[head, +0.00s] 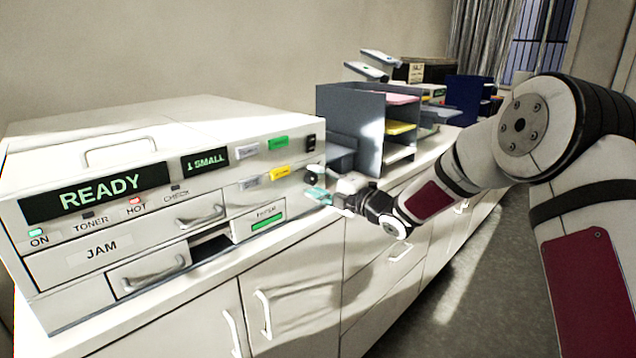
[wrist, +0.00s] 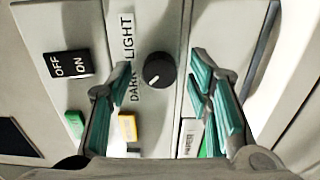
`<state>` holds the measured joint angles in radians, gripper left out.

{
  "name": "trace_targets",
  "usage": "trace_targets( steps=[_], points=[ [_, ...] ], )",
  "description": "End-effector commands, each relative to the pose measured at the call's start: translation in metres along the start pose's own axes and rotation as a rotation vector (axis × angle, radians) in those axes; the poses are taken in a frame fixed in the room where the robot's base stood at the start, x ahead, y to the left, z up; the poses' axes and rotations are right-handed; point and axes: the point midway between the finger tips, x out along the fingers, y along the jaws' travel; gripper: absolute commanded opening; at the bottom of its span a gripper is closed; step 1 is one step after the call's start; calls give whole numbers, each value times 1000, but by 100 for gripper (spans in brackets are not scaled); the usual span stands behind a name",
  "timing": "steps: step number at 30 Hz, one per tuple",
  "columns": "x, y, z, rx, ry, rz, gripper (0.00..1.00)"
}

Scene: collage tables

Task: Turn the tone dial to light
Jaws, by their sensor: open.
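The tone dial (wrist: 158,70) is a small round black knob on the copier's pale front panel. In the wrist view its white mark appears at the lower left, on the side of the word DARK. The DARK/LIGHT label (wrist: 127,40) runs beside it, LIGHT above and DARK below. My gripper (wrist: 162,68) is open, with one teal-padded finger on each side of the dial and gaps between; contact is not visible. In the head view my gripper (head: 322,195) is at the copier's right end, just below the dial (head: 311,172).
The copier (head: 120,160) sits on a white counter with READY lit. An OFF/ON switch (wrist: 68,64) and coloured buttons are near the dial. A grey paper sorter (head: 345,120) stands to the right. Open floor (head: 455,290) lies right of the counter.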

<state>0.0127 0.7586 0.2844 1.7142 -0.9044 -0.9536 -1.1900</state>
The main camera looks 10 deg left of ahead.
Motion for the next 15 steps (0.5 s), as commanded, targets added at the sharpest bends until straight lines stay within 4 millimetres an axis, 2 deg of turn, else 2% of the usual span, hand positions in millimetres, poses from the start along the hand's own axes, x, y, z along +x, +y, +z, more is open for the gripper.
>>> trace_targets(
  steps=[1, 7, 15],
  points=[
    [0, 0, 0, 0, 0, 0, 46],
    [0, 0, 0, 0, 0, 0, 1],
    [0, 0, 0, 11, 0, -1, 0]
  ],
)
